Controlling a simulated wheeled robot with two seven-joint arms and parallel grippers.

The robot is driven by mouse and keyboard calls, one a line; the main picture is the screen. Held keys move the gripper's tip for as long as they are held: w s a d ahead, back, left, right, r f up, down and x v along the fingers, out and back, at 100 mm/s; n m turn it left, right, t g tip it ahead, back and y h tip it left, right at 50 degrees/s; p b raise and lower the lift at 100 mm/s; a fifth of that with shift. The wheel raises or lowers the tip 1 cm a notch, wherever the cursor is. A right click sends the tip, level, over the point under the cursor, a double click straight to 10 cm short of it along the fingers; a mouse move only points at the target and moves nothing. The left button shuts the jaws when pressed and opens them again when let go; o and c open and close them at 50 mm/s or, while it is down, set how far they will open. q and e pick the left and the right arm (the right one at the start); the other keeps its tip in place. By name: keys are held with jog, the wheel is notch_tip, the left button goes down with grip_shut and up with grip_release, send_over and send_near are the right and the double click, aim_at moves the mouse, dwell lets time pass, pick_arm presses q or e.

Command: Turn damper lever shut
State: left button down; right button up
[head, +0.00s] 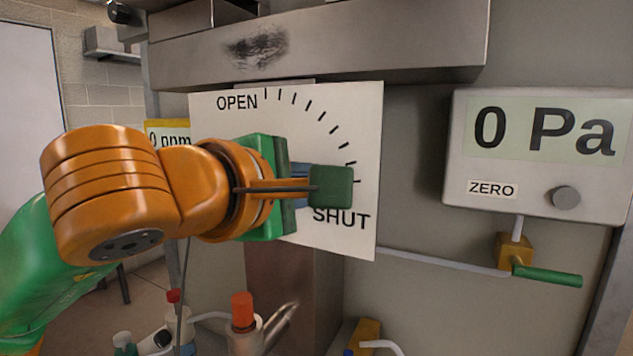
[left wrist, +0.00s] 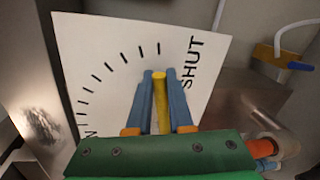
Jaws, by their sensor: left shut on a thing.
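The damper lever (left wrist: 160,105) is a yellow bar in the left wrist view. Its tip points at about the last tick beside the word SHUT on the white dial plate (left wrist: 110,85). The plate also shows in the head view (head: 300,118), with OPEN at upper left and SHUT at lower right. My left gripper (left wrist: 161,85) is shut on the lever, its blue fingers on both sides. My right gripper is not in view.
A gauge (head: 545,150) reading 0 Pa hangs at right, above a pipe valve with a green handle (head: 547,276). A grey metal duct (head: 330,45) runs above the plate. An orange-capped fitting (head: 243,310) and bottles stand below. A yellow 0 ppm display (head: 167,135) is partly hidden.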

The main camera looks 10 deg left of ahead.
pick_arm(q)
jog(key=shift+f, duration=0.15)
dwell(0.3)
jog(key=c, duration=0.8)
grip_release()
jog(key=shift+w+d, duration=0.1)
jog(key=shift+s+b, duration=0.3)
jog(key=b+v, duration=0.2)
jog(key=v, duration=0.4)
jog(key=shift+s, duration=0.25)
